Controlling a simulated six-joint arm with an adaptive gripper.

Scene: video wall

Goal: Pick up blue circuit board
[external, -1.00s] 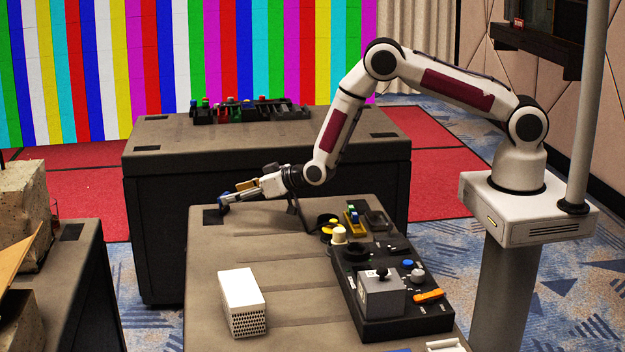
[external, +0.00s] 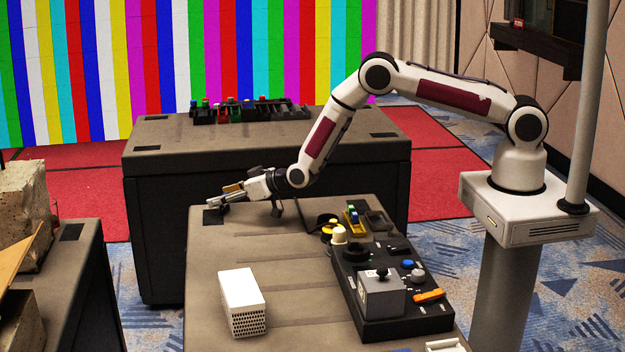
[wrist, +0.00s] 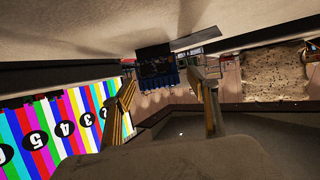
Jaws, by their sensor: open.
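A dark board with a blue ribbed edge, which looks like the blue circuit board (wrist: 157,68), is in the upper middle of the wrist view, against the pale tabletop. My gripper (external: 212,204) is low over the far left corner of the near table. In the wrist view its two fingers (wrist: 164,84) are spread apart, with the board ahead between their tips. I cannot tell whether they touch it. In the external view I cannot make out the board; the gripper appears to hide it.
A white perforated box (external: 243,302) stands on the near table (external: 300,280). A black control panel (external: 395,322) with knobs and a grey joystick box runs along its right side. A second table (external: 270,150) with several small parts stands behind.

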